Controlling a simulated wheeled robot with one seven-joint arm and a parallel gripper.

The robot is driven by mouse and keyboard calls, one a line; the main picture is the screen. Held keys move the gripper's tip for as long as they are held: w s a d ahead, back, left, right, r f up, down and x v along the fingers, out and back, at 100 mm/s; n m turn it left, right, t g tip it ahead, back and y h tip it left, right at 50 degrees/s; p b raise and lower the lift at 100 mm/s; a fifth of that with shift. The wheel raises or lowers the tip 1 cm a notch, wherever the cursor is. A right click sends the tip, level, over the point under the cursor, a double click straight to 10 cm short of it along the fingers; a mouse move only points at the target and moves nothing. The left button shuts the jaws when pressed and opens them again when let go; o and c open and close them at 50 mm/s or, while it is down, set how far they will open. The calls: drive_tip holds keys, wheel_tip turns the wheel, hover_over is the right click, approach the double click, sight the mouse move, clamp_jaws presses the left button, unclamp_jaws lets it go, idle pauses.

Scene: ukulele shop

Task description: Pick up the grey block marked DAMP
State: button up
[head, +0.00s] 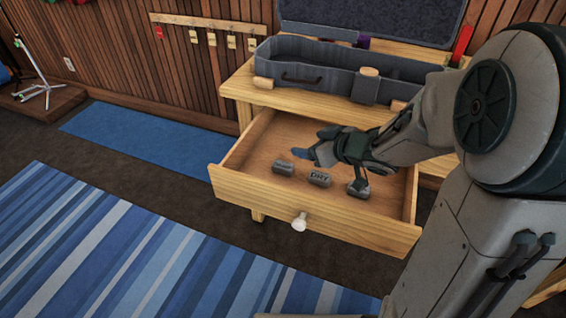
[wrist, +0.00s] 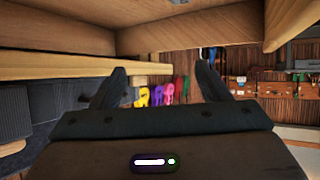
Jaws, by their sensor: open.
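Three small grey blocks lie in a row in the open drawer (head: 250,195) in the head view. The left block (head: 283,169) shows no readable marking. The middle block (head: 319,180) has dark lettering that starts with D; the rest is too small to read surely. The right block (head: 361,191) is partly covered by a dark part of my gripper. My gripper (head: 340,153) is over the drawer, above and behind the blocks. In the wrist view my gripper (wrist: 162,82) has its fingers apart with nothing between them. No block shows in the wrist view.
An open grey instrument case (head: 310,80) stands on the wooden table above the drawer. The drawer's front panel, with a white knob (head: 300,222), rises in front of the blocks. A small blue thing (head: 300,153) shows beside my gripper. A striped rug (head: 130,240) covers the floor.

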drive_tip(key=a, duration=0.1)
drive_tip(key=y+b, duration=0.1)
drive_tip(key=b, duration=0.4)
approach(283, 165)
drive_tip(key=shift+w+a+f+n+g, duration=0.2)
drive_tip(key=shift+w+f+n+g, duration=0.1)
drive_tip(key=shift+w+g, duration=0.15)
drive_tip(key=b+x, duration=0.2)
drive_tip(key=x, duration=0.5)
drive_tip(key=shift+w+a+r, duration=0.1)
drive_tip(key=shift+w+a, duration=0.15)
drive_tip(key=c, duration=1.3)
